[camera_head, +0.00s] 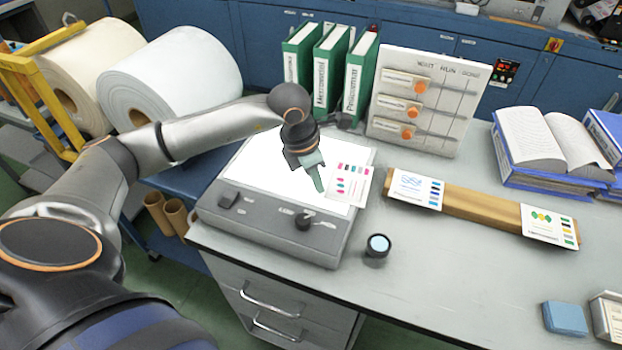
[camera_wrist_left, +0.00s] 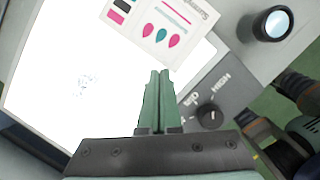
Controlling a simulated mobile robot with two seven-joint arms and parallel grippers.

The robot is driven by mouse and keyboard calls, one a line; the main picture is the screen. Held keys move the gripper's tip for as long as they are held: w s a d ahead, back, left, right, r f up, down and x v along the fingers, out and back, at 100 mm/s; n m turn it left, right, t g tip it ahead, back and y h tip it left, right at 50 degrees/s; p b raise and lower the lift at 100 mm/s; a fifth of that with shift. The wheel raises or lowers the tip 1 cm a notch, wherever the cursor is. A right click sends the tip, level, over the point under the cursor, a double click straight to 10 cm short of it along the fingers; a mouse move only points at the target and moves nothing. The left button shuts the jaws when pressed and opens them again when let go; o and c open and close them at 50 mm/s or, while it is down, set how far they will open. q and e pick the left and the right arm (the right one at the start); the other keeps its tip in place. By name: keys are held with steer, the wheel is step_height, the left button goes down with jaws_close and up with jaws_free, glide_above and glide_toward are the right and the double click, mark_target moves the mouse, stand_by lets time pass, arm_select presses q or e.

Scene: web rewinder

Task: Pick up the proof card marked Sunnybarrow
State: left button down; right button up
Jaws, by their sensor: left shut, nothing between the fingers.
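A white proof card (camera_head: 350,184) with pink and teal marks lies at the right side of the lit panel of a light box (camera_head: 262,226). In the left wrist view this card (camera_wrist_left: 178,22) shows drop shapes, colour squares and a partly cut-off name that seems to begin "Sunny". My left gripper (camera_head: 320,188) points down just left of the card. In the left wrist view its green fingers (camera_wrist_left: 159,75) are together and empty, with tips close to the card's edge; I cannot tell whether they touch. My right gripper is not in view.
Two other cards, one with a blue drawing (camera_head: 414,189) and one with green and yellow shapes (camera_head: 549,226), rest on a wooden strip (camera_head: 480,207). A loupe (camera_head: 377,246) stands right of the light box. Green binders (camera_head: 330,70) and a slider board (camera_head: 428,100) stand behind.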

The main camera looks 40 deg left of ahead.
mark_target(332, 186)
arm_select(q)
steer(key=shift+w+d+b, duration=0.3)
steer(key=shift+w+d, duration=0.15)
steer(key=shift+w, duration=0.25)
steer(key=shift+w+d+b, duration=0.3)
steer(key=shift+w+d, duration=0.1)
steer(key=shift+w, duration=0.25)
steer(key=shift+a, duration=0.1)
